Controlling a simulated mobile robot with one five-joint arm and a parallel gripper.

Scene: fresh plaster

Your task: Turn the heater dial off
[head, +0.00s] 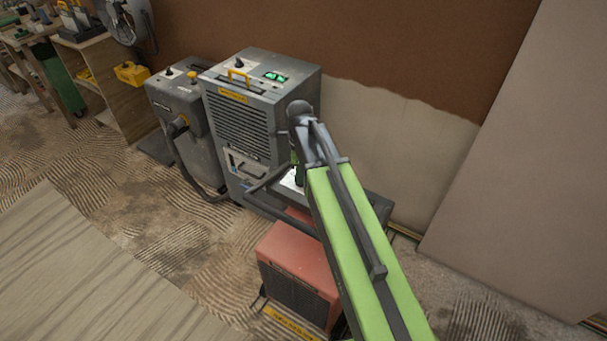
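A red heater (291,256) with a dark front grille stands low on the floor, right of centre. My green and dark arm crosses in front of its right side. A small pale panel (291,181) shows behind the heater's top, close to the end of my arm. I cannot make out a dial on the heater; my arm may hide it. My gripper (296,178) points down near the pale panel, mostly hidden by the forearm. Its fingers are too small and dark to tell whether they are open or touching anything.
A grey machine (246,117) with a top knob (239,62) and green display (275,77) stands behind the heater. A grey vacuum (182,115) with a hose is left of it. A wooden board (85,275) lies front left. A large panel (530,160) leans at right.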

